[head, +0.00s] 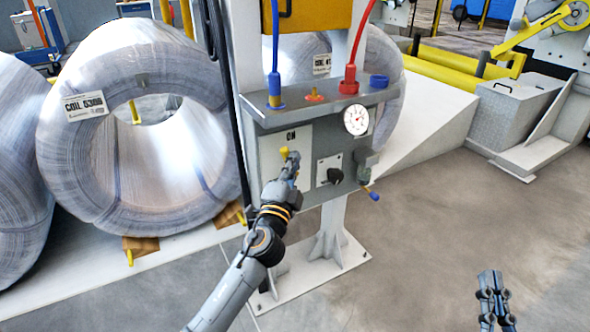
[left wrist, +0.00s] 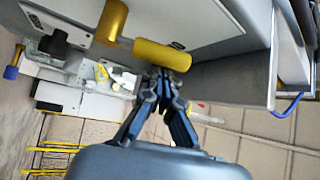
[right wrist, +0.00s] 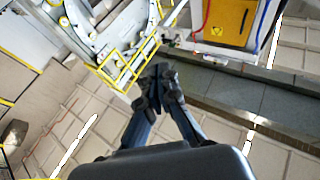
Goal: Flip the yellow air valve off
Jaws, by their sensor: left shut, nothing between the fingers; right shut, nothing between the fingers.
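The yellow air valve (head: 285,152) is on the grey control panel (head: 271,156) under an "ON" label. In the left wrist view its yellow handle (left wrist: 160,57) and round yellow hub (left wrist: 112,22) show large. My left gripper (head: 291,160) is shut and empty, its fingertips right at the handle's end; in the left wrist view the tips (left wrist: 164,72) overlap the handle's lower edge, and I cannot tell if they touch it. My right gripper (head: 490,277) is shut and empty, low on the right over open floor, far from the panel.
The panel also carries a black knob (head: 334,175), a pressure gauge (head: 356,120), a blue hose (head: 275,50) and a red hose (head: 358,40). A large wrapped coil (head: 75,165) stands at the left. The floor (head: 430,220) right of the post is clear.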

